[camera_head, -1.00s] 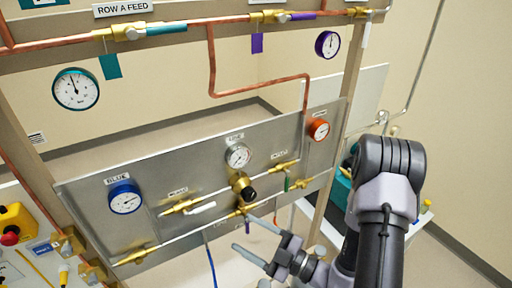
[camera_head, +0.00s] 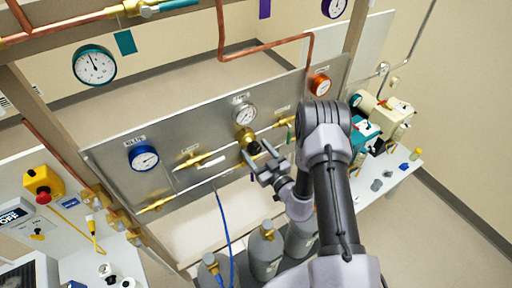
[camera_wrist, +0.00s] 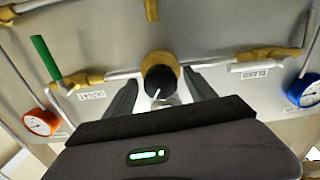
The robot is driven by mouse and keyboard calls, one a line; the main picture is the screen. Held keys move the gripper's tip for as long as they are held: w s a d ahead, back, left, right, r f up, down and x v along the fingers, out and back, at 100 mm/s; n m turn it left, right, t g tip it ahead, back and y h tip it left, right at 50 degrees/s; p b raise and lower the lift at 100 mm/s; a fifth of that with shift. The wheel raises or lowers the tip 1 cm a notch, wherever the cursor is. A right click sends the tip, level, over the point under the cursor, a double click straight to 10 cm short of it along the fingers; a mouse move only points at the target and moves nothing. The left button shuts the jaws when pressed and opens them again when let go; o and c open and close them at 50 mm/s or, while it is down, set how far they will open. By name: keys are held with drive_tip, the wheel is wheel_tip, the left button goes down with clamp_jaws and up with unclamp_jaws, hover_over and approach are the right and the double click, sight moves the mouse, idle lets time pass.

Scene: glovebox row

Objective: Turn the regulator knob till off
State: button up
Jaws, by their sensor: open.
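The regulator has a black knob (camera_wrist: 160,82) with a white pointer line on a brass body (camera_wrist: 158,60), seen in the wrist view between my fingers. In the head view the brass regulator body (camera_head: 244,136) sits on the grey panel (camera_head: 215,128), below a white-faced gauge (camera_head: 245,114). My gripper (camera_head: 258,166) is open, with its fingers pointing at the regulator. In the wrist view my gripper (camera_wrist: 161,105) has one finger on each side of the knob, apart from it. The knob is partly hidden by my gripper in the head view.
A blue gauge (camera_head: 143,157) and an orange gauge (camera_head: 320,84) flank the regulator on the panel. Brass valves and pipes run beside it. Grey cylinders (camera_head: 265,250) stand below the panel. A yellow box with a red button (camera_head: 43,184) is at the left.

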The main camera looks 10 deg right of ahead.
drive_tip(key=shift+w+a, duration=0.2)
drive_tip(key=shift+w, duration=0.1)
drive_tip(key=shift+c, duration=0.2)
drive_tip(key=c, duration=1.3)
